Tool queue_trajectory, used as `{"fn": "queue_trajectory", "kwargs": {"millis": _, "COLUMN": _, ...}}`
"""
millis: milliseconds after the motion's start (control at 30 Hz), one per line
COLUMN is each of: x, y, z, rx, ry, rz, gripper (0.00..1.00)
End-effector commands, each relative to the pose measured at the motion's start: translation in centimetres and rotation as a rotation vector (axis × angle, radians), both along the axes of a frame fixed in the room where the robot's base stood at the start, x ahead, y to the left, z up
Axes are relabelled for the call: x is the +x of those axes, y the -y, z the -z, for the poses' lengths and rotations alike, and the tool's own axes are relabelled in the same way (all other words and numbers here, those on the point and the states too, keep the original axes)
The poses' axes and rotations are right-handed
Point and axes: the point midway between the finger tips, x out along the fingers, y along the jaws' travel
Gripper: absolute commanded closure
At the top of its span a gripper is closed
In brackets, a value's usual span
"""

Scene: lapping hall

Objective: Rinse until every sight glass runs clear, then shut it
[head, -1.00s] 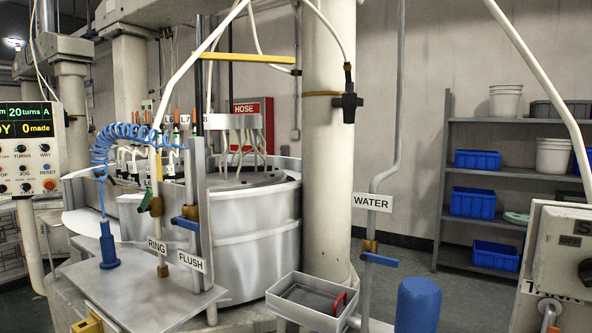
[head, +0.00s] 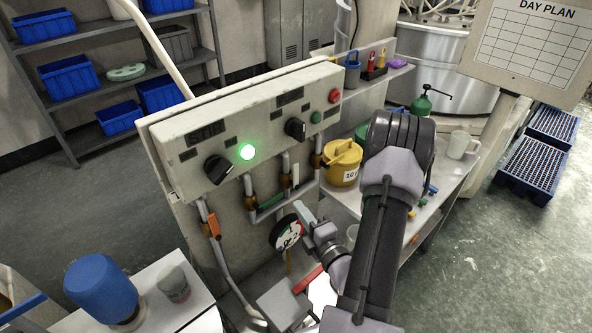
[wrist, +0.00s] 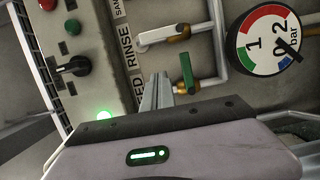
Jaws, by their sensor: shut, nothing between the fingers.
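My gripper (head: 301,212) is shut and empty, in front of the pipework below a grey control box (head: 190,137). In the wrist view its closed fingers (wrist: 157,93) point at the panel beside a green valve handle (wrist: 187,68); I cannot tell whether they touch it. A white valve handle (wrist: 158,36) is beyond, near the RINSE label (wrist: 124,42). An orange handle (head: 214,224) hangs on the left pipe. A round gauge (head: 286,233) marked in bar is beside my gripper. A green lamp (head: 247,152) is lit. I cannot identify any sight glass.
A bench (head: 462,178) on the right holds a yellow can (head: 343,161) and a white mug (head: 459,145). A blue container (head: 101,290) and a small cup (head: 173,284) stand at lower left. Blue-bin shelves (head: 137,66) are behind.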

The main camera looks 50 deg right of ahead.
Motion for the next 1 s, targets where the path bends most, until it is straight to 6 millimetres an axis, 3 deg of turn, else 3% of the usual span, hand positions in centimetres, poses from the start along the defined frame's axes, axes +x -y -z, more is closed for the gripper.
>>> {"fn": "queue_trajectory", "kwargs": {"millis": 100, "x": 2.1, "y": 0.5, "z": 0.6, "rx": -0.011, "ry": 0.004, "rz": -0.008, "gripper": 1.00}}
{"fn": "queue_trajectory", "kwargs": {"millis": 367, "x": 4.4, "y": 1.3, "z": 0.9, "rx": -0.012, "ry": 0.005, "rz": -0.009, "gripper": 1.00}}
{"fn": "queue_trajectory", "kwargs": {"millis": 600, "x": 9.2, "y": 3.3, "z": 0.0, "rx": -0.007, "ry": 0.004, "rz": -0.009, "gripper": 1.00}}
{"fn": "queue_trajectory", "kwargs": {"millis": 800, "x": 8.6, "y": 6.3, "z": 0.0, "rx": -0.007, "ry": 0.004, "rz": -0.007, "gripper": 1.00}}
{"fn": "queue_trajectory", "kwargs": {"millis": 1000, "x": 8.5, "y": 7.1, "z": -0.1, "rx": -0.006, "ry": 0.002, "rz": -0.009, "gripper": 1.00}}
